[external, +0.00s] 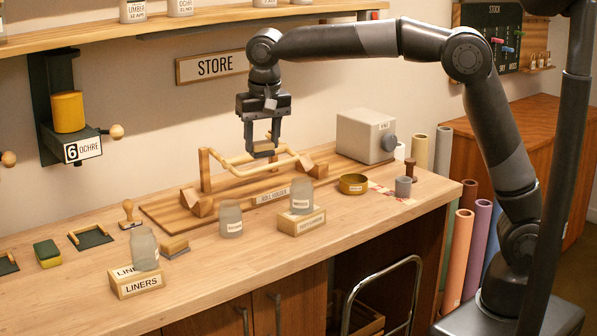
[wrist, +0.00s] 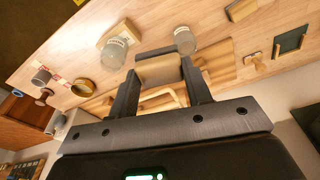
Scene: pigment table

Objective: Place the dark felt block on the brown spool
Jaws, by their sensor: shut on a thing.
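In the wrist view the block (wrist: 160,70) sits between the two fingers (wrist: 158,82), wooden face showing. The brown spool (external: 410,168) stands upright at the right of the bench, behind the grey cup, well apart from my gripper. The spool also shows at the left of the wrist view (wrist: 44,97). Nothing is seen on its top.
A wooden rail frame (external: 250,168) lies under my gripper. A grey cup (external: 403,187), brass bowl (external: 353,184) and grey box (external: 366,136) stand near the spool. Glass jars (external: 230,218) stand in front. Another felt-based block (external: 174,246) lies at left.

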